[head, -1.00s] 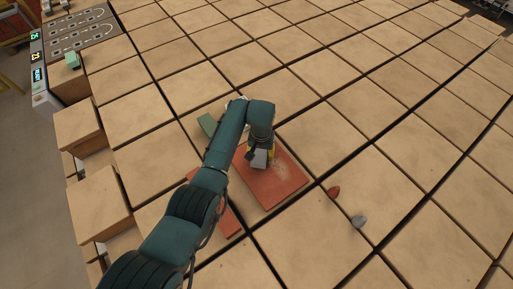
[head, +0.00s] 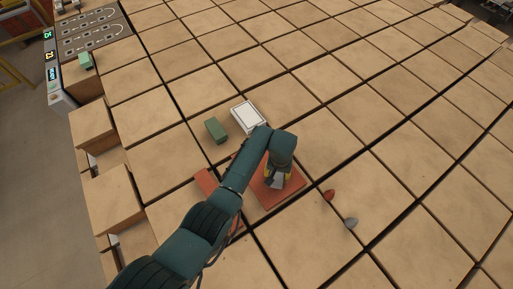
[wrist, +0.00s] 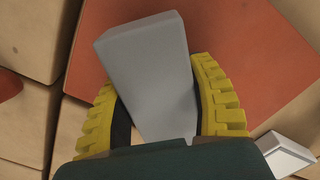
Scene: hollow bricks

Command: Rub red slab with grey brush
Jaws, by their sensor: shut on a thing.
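The red slab (head: 267,200) lies flat on the pale hollow bricks in the head view, partly covered by my arm. It fills much of the upper wrist view (wrist: 250,45). My gripper (head: 277,180) is over the slab's right part and shut on the grey brush (head: 275,184). In the wrist view the brush is a plain grey block (wrist: 150,75) between the two yellow fingers, slightly tilted. Its underside is hidden, so I cannot tell whether it touches the slab.
A second red piece (head: 206,181) lies left of my arm. A green block (head: 216,130) and a white framed box (head: 248,116) lie beyond it. A red stone (head: 329,195) and a grey stone (head: 351,223) lie to the right. Dark gaps separate the bricks.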

